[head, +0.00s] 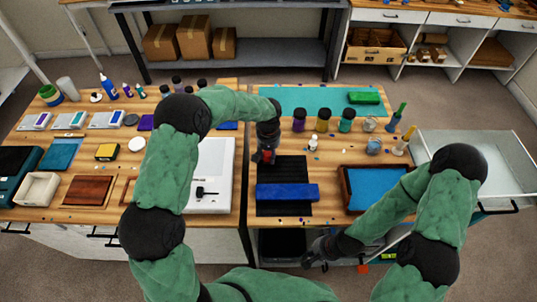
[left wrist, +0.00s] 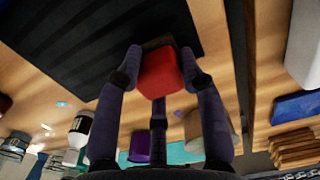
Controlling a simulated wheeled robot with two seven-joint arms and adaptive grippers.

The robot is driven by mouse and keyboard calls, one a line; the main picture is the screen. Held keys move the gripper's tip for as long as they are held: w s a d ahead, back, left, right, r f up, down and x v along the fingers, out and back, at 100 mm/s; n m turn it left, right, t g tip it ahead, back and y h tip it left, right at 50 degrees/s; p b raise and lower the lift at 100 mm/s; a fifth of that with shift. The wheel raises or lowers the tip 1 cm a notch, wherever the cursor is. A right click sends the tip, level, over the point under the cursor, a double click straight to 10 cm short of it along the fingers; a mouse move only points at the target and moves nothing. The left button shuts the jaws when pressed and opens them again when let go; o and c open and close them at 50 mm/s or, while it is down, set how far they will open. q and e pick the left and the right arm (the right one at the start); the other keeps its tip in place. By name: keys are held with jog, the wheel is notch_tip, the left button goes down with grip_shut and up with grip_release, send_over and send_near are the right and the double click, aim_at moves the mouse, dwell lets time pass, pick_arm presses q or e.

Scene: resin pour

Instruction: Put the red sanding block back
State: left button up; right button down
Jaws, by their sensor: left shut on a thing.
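The red sanding block (left wrist: 160,72) is between the fingers of my left gripper (left wrist: 158,75) in the left wrist view. The gripper is shut on it. In the head view the left gripper (head: 265,155) hangs over the right-hand table, at the upper left of the black ribbed mat (head: 293,168), with a little of the red block showing. How far the block is above the table is hard to tell. My right gripper (head: 318,252) is low in front of the table's front edge, apart from the block; its fingers are too dark and small to read.
A long blue block (head: 287,193) lies across the mat. A blue-lined wooden tray (head: 375,188) is to the right. Several bottles (head: 322,119) stand behind, near a green block (head: 363,97) on a teal mat (head: 290,98). An open drawer (head: 470,165) juts out at the far right.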

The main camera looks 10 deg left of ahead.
aim_at(269, 153)
pick_arm(q)
jog(key=shift+f, duration=0.1)
jog(key=o, duration=1)
jog(key=shift+r, duration=0.3)
notch_tip(269, 153, up, 12)
jog(key=p, duration=0.2)
jog(key=shift+f, duration=0.15)
